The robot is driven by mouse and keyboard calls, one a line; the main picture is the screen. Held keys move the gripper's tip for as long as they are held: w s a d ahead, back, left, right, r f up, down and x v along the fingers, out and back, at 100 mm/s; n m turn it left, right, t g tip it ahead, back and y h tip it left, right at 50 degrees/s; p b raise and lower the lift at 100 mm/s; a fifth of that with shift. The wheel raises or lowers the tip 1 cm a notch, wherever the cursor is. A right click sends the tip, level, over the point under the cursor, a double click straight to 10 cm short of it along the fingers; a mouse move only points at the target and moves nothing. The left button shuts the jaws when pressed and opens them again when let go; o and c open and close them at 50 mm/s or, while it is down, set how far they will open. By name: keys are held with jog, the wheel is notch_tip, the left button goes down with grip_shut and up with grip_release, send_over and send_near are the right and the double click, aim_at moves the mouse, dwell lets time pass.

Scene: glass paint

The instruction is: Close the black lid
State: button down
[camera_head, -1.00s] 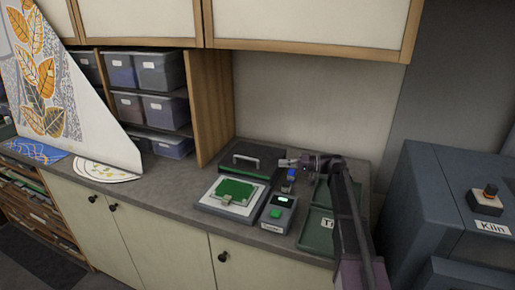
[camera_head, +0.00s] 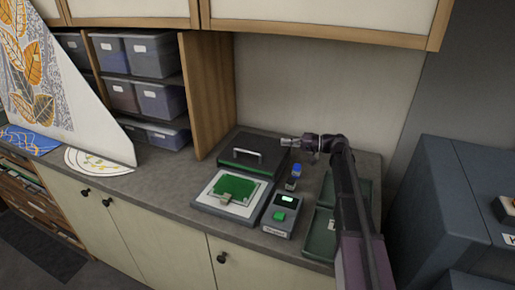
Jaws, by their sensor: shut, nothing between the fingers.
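The black lid (camera_head: 268,145) with a metal bar handle (camera_head: 241,155) is at the back of a dark device on the counter. It appears swung back, leaving the device's white bed (camera_head: 246,211) uncovered. A green sheet (camera_head: 234,186) lies on the bed, with a small light clip-like piece (camera_head: 227,197) at its front edge. My gripper (camera_head: 284,142) is shut and empty. In the picture it points left, over the lid's right back part. I cannot tell whether it touches the lid.
A control box (camera_head: 283,217) with a lit display and green button stands right of the device. A small blue-capped bottle (camera_head: 295,172) stands behind it. Green trays (camera_head: 321,236) lie at right under my arm. The kiln (camera_head: 450,200) is further right. Storage bins (camera_head: 155,95) fill the left shelves.

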aim_at(255, 158)
jog(key=shift+w, duration=0.1)
jog(key=a, duration=0.6)
jog(key=w+a, duration=0.1)
jog(key=a, duration=0.3)
jog(key=shift+f, duration=0.3)
jog(key=s, duration=0.2)
jog(key=s+b, duration=0.1)
jog(key=shift+a+f, duration=0.3)
jog(key=shift+a, duration=0.05)
jog(key=shift+s+a+f, duration=0.1)
jog(key=shift+s+a, duration=0.1)
jog(key=shift+s, duration=0.2)
